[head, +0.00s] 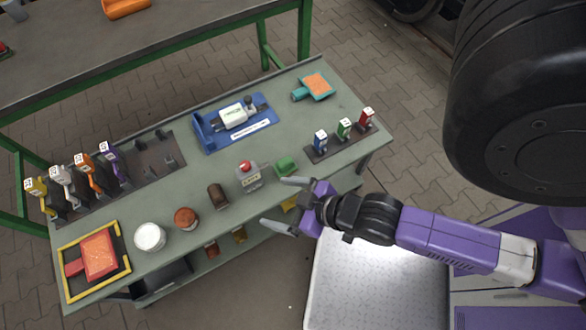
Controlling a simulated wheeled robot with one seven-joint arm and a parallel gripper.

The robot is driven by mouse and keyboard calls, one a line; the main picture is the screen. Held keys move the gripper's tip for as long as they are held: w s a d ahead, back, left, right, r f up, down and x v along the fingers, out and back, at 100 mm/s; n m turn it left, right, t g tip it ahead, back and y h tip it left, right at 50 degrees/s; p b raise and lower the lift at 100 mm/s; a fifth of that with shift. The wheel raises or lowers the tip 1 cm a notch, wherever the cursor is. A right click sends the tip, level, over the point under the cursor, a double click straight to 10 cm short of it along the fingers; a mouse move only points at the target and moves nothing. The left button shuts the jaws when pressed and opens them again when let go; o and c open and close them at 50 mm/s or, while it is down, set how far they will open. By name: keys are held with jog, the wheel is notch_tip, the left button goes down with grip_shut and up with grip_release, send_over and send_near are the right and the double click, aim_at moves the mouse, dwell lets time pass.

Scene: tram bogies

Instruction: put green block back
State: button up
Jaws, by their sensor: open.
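A small green block (286,165) lies on the grey-green worktop near its front edge, right of a grey box with a red button. Another green item (344,129) with a white top stands between a blue and a red one on a dark rack (318,155) at the right end. The picture does not show which green item belongs where. My gripper (287,205) is open and empty, at the bench's front edge. One finger points just below the green block, apart from it in the picture; the other is lower left.
The button box (248,177), a brown roll (217,196) and two round tubs stand left along the front. A blue fixture (235,122) and an orange-topped teal tool (315,86) lie behind. Bare worktop shows between the blue fixture and the rack. A large black wheel (520,100) hangs at right.

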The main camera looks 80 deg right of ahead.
jog(key=s+a+r+n+t+y, duration=0.1)
jog(key=s+a+r+t, duration=0.1)
jog(key=r, duration=0.5)
jog(key=s+a+r+n+t+y, duration=0.1)
jog(key=s+a+r+t, duration=0.1)
jog(key=r, duration=0.6)
jog(key=shift+a+r, duration=0.25)
jog(key=shift+a, duration=0.65)
dwell(2.2)
